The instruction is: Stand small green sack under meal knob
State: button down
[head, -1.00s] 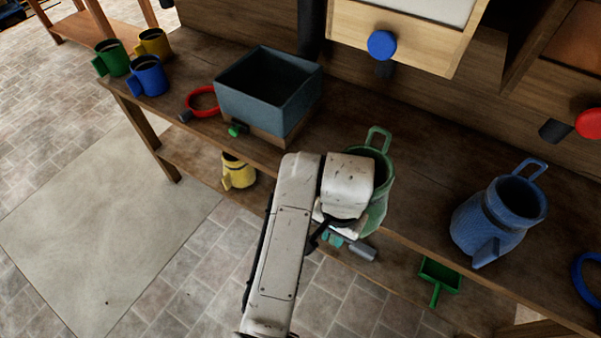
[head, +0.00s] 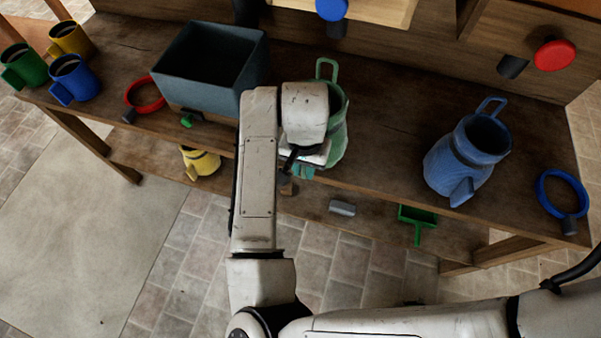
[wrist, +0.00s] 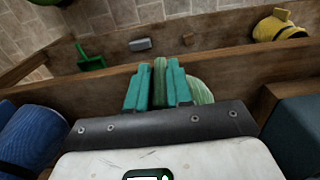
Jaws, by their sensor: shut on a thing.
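The small green sack (head: 339,128) stands upright on the bench near its front edge, with a loop handle at its back. My arm hides part of it in the head view. My gripper (head: 304,171) is at the sack's front, with teal fingers. In the wrist view my gripper (wrist: 158,82) is shut on a green tab of the sack (wrist: 202,91). A blue knob (head: 331,8) is at the top edge of the head view, above and behind the sack. A red knob (head: 554,55) is farther right. I cannot tell which is the meal knob.
A blue-grey bin (head: 207,62) stands left of the sack, a blue sack (head: 467,155) to its right. Blue (head: 76,80), yellow (head: 71,39) and green (head: 22,67) mugs stand far left. A green scoop (head: 417,216) is on the lower shelf. Bench between the sacks is clear.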

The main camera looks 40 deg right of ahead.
jog(key=shift+w+d+f+b, duration=0.2)
jog(key=shift+w+d+b, duration=0.15)
jog(key=shift+w+d, duration=0.9)
jog(key=shift+w+d+f+b, duration=0.15)
jog(key=shift+w+d+b, duration=0.35)
jog(key=shift+d, duration=1.2)
jog(key=shift+w+d+f+b, duration=0.2)
jog(key=shift+w+d, duration=0.9)
jog(key=shift+d, duration=0.4)
jog(key=shift+w+d+f, duration=0.15)
jog(key=shift+d, duration=0.05)
jog(key=shift+f+b, duration=0.35)
jog(key=shift+f, duration=0.3)
jog(key=c, duration=0.9)
grip_release()
jog(key=shift+c, duration=0.2)
